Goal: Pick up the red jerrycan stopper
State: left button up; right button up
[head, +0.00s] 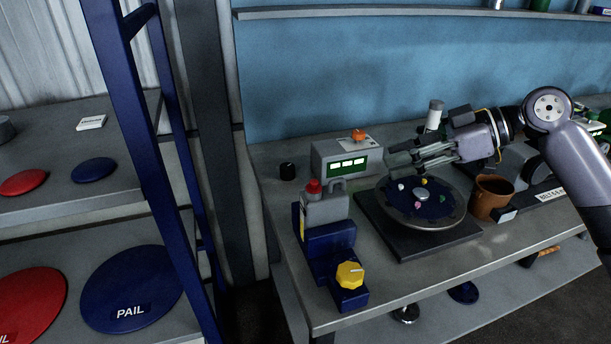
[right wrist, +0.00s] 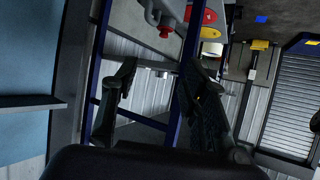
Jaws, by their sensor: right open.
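The red stopper (head: 313,187) sits on top of the grey jerrycan (head: 325,212), which stands upright on a blue stand (head: 330,240) at the front left of the bench. My right gripper (head: 393,158) is open and empty, above the dark round disc, to the right of and apart from the stopper. Its fingers point left. In the right wrist view, the two fingers (right wrist: 160,88) are spread apart with nothing between them. What looks like the red stopper shows beyond them near the top edge (right wrist: 165,32). My left gripper is not in view.
A yellow knob (head: 350,274) is on the stand in front of the jerrycan. A grey box (head: 322,158) with an orange knob (head: 358,135) stands behind it. The disc (head: 450,212) and a brown mug (head: 491,197) are to the right. A blue post (head: 150,170) rises at left.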

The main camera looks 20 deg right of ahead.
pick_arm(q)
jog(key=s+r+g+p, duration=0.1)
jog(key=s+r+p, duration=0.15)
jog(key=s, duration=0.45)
pick_arm(e)
send_near(315, 181)
jog(key=p+x, duration=0.4)
jog(key=x, duration=0.4)
jog(key=shift+r, duration=0.1)
jog(key=shift+w+a+f, duration=0.15)
jog(key=shift+a+f, duration=0.15)
jog(key=shift+a, duration=0.05)
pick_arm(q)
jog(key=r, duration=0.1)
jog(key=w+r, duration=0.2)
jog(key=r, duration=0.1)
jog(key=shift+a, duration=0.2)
pick_arm(e)
jog(key=shift+d, duration=0.1)
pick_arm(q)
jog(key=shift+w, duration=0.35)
pick_arm(e)
jog(key=c, duration=0.7)
